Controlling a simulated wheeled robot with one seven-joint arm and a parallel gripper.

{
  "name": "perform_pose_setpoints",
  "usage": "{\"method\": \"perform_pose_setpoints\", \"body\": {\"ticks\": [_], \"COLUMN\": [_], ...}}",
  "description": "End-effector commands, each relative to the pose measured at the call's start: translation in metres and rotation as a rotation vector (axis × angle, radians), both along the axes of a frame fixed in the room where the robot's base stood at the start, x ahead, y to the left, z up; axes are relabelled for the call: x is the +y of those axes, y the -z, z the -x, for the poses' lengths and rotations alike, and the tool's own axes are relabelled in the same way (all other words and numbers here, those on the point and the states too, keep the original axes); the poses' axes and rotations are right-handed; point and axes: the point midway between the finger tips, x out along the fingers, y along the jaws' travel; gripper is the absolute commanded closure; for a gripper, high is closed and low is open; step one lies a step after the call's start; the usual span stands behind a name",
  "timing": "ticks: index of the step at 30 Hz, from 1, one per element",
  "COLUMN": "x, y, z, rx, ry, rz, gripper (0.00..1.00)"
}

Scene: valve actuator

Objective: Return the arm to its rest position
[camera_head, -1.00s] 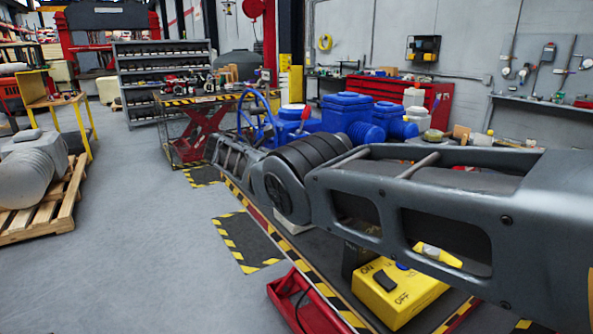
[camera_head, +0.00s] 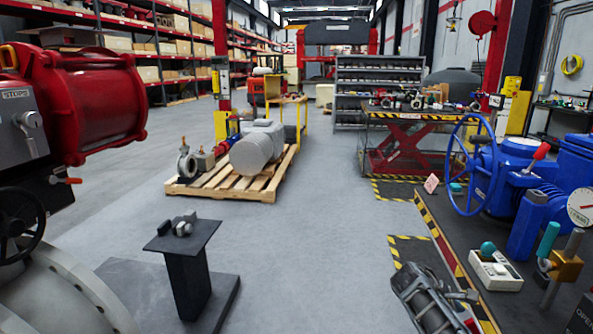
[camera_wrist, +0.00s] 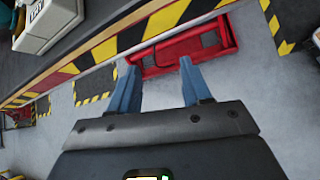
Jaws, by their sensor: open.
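My arm (camera_head: 430,299) shows at the bottom right of the head view, low beside the striped edge of the workbench (camera_head: 447,238). My gripper (camera_wrist: 159,67) shows in the wrist view with its two blue fingers spread wide apart. Nothing is held between them. It points past the bench's yellow-black edge (camera_wrist: 120,42), with a red object (camera_wrist: 180,57) on the floor beyond the fingertips. The fingers appear apart from both. I cannot make out the fingers in the head view.
On the bench are a blue valve actuator with a handwheel (camera_head: 473,165) and a white switch box (camera_head: 495,270). A dark pedestal (camera_head: 187,275) and red actuator (camera_head: 95,105) stand left. A pallet (camera_head: 232,180) lies farther back. The middle floor is clear.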

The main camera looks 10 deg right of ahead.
Motion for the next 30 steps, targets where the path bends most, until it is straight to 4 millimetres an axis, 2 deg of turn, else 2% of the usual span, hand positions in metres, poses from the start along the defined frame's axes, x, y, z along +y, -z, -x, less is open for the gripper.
{"method": "perform_pose_setpoints", "body": {"ticks": [1, 6, 9, 15, 19, 23, 26, 30], "x": [0.014, 0.057, 0.083, 0.132, 0.161, 0.187, 0.204, 0.225], "y": [0.026, 0.089, 0.119, 0.159, 0.172, 0.173, 0.167, 0.148], "z": [0.012, 0.045, 0.069, 0.126, 0.167, 0.21, 0.244, 0.29], "rx": [-0.038, -0.194, -0.284, -0.465, -0.579, -0.693, -0.78, -0.9], "ry": [-0.016, -0.052, -0.062, -0.059, -0.043, -0.017, 0.009, 0.053], "rz": [-0.031, -0.141, -0.211, -0.354, -0.45, -0.547, -0.621, -0.724], "gripper": [0.52, 0.52, 0.52, 0.52, 0.52, 0.52, 0.52, 0.52]}}
